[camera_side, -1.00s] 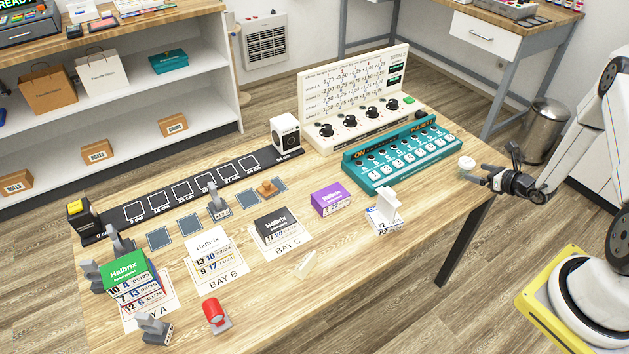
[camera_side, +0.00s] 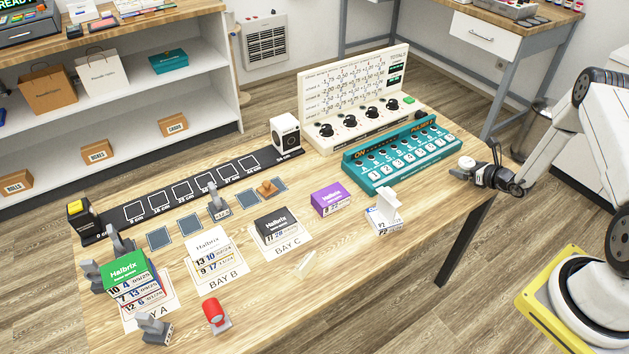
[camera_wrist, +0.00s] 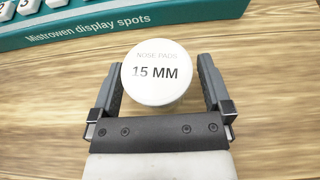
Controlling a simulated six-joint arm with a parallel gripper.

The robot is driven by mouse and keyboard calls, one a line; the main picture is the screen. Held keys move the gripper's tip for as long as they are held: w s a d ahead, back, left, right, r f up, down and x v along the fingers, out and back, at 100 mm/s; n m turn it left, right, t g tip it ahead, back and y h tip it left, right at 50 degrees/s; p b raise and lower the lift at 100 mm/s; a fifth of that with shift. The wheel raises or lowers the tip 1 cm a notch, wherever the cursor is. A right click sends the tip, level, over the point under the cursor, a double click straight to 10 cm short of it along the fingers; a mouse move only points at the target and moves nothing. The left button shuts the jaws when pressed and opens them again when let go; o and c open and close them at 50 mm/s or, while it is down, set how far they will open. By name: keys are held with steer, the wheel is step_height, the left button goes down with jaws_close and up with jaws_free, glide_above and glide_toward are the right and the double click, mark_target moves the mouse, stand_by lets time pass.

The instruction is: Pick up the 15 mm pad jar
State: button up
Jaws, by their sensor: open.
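The 15 mm pad jar (camera_wrist: 156,72) is a small round white jar. Its lid reads "NOSE PADS 15 MM" in the wrist view. It stands on the wooden table (camera_wrist: 270,90) near the table's right end. In the side view the jar (camera_side: 466,163) shows at the left of my gripper (camera_side: 480,168). In the wrist view my gripper (camera_wrist: 160,80) is open, with one finger on each side of the jar.
The teal panel (camera_side: 400,155) lies just behind and left of the jar, and its edge (camera_wrist: 120,22) crosses the top of the wrist view. Bare table lies around the jar's front.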

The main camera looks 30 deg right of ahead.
stand_by(0.4)
steer(key=c, duration=1.2)
steer(key=shift+r, duration=0.15)
steer(key=shift+r, duration=1.1)
steer(key=s+a+r, duration=0.2)
steer(key=s+r, duration=0.1)
steer(key=s, duration=0.1)
steer(key=s+a+r, duration=0.3)
steer(key=s+r, duration=0.1)
steer(key=s+a+r, duration=0.2)
steer(key=s+r, duration=0.1)
steer(key=s, duration=0.1)
steer(key=shift+a+r, duration=0.15)
steer(key=shift+r, duration=0.1)
